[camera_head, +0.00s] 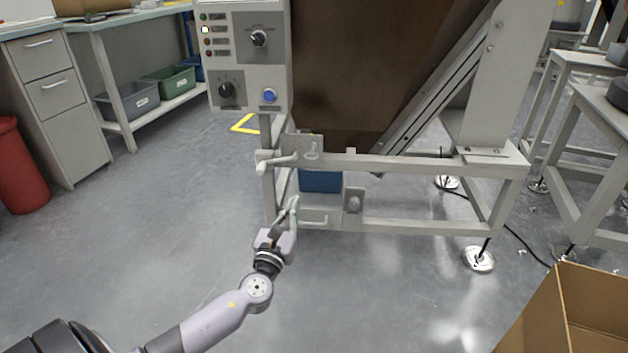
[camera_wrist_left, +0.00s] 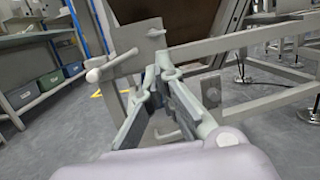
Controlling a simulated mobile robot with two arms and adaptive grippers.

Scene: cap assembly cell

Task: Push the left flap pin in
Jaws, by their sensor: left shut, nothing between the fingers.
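A grey pin with a rounded handle end (camera_head: 278,162) sticks out to the left beside an upright plate (camera_head: 303,147) at the left front corner of the machine frame. In the left wrist view the pin's handle (camera_wrist_left: 112,66) shows to the left of the fingertips, beside the plate (camera_wrist_left: 140,42). My left gripper (camera_head: 293,203) is shut and empty, just below and in front of the pin, apart from it in the head view. Its fingers (camera_wrist_left: 166,80) point toward the frame in the wrist view. How far the pin sits in its hole is hidden. My right gripper is not in view.
A lower frame bar carries a second bracket (camera_head: 354,200). A control panel (camera_head: 248,65) stands above the pin. A blue box (camera_head: 320,181) sits behind the bars. A cardboard box (camera_head: 580,315) is at lower right.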

